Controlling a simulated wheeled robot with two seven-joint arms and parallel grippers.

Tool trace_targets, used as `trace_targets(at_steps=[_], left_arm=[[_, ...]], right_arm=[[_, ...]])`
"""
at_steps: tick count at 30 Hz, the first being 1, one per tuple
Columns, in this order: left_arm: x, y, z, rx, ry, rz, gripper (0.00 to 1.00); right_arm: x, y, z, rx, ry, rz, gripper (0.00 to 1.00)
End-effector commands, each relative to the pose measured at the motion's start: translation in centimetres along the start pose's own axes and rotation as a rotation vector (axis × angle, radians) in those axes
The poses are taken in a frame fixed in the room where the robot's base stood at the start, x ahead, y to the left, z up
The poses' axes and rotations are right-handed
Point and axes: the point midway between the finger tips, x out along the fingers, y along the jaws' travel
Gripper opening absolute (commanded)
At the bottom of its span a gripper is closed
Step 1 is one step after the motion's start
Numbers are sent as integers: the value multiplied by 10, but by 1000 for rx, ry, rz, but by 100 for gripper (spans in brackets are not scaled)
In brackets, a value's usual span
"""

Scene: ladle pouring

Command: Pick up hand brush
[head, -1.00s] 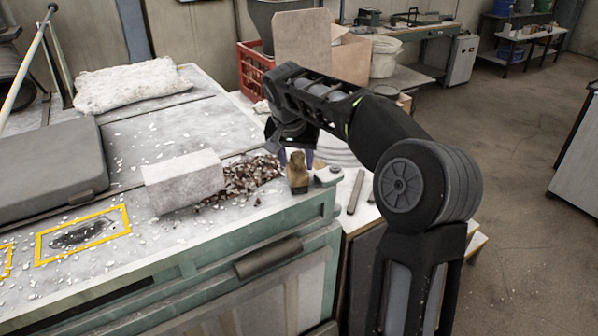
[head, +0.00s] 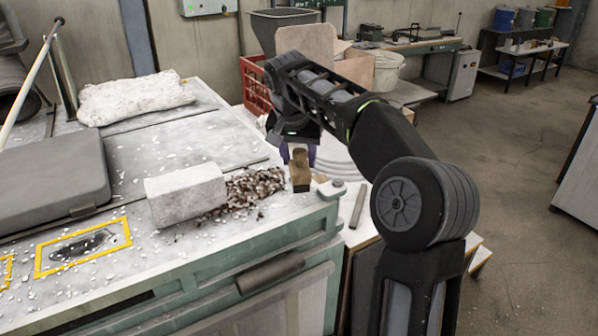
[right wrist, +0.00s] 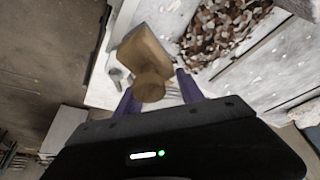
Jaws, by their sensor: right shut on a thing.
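The hand brush (head: 301,171) is a small brown wooden piece near the right end of the bench, beside a pile of brown chips. My right gripper (head: 298,153) is over it, with purple fingers on either side of its top. In the right wrist view, the brush (right wrist: 148,58) sits between the two purple fingers of my right gripper (right wrist: 153,92), which is shut on it. The brush looks slightly above the bench top; the exact gap is hard to tell. My left gripper is not in view.
The brown chip pile (head: 252,190) lies beside a pale stone block (head: 186,194) on the bench (head: 150,265). A small bracket (head: 331,189) sits at the bench corner. A red crate (head: 257,85) and a cardboard box (head: 355,66) stand behind. White flakes litter the bench.

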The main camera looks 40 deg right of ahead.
Motion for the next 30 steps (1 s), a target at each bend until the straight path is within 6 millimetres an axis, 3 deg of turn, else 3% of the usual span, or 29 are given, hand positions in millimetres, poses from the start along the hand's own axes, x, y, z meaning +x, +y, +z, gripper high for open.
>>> trace_targets(at_steps=[3,15,30], left_arm=[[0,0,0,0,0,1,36],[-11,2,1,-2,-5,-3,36],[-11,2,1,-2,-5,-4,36]], right_arm=[[-32,-1,-14,3,5,-5,0],[-49,-1,-20,-2,0,-1,0],[-50,0,-21,0,1,-1,0]])
